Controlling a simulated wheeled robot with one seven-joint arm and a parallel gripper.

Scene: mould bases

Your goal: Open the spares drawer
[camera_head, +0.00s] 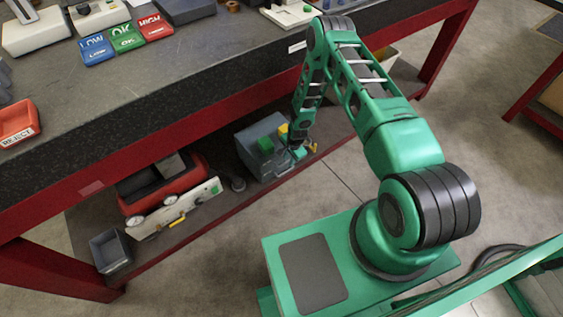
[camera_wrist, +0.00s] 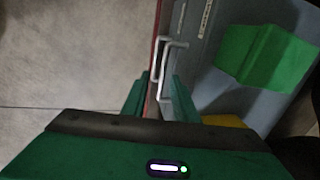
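A blue-grey unit (camera_head: 250,140) stands on the lower shelf under the bench; I take it to hold the spares drawer. In the wrist view its blue-grey surface (camera_wrist: 210,65) fills the right side, with a pale bent-wire handle (camera_wrist: 158,62) on its near edge and a small white label (camera_wrist: 206,16), too small to read. My gripper (camera_wrist: 160,88) is open, its two green fingers apart on either side of the handle's lower part. Contact with the handle cannot be told. In the head view my gripper (camera_head: 298,153) is small beside the unit's right side. No opened drawer is visible.
A red machine (camera_head: 160,185) and a small grey bin (camera_head: 110,252) are on the lower shelf. The bench (camera_head: 150,85) overhangs. Bare floor (camera_wrist: 70,60) lies left in the wrist view.

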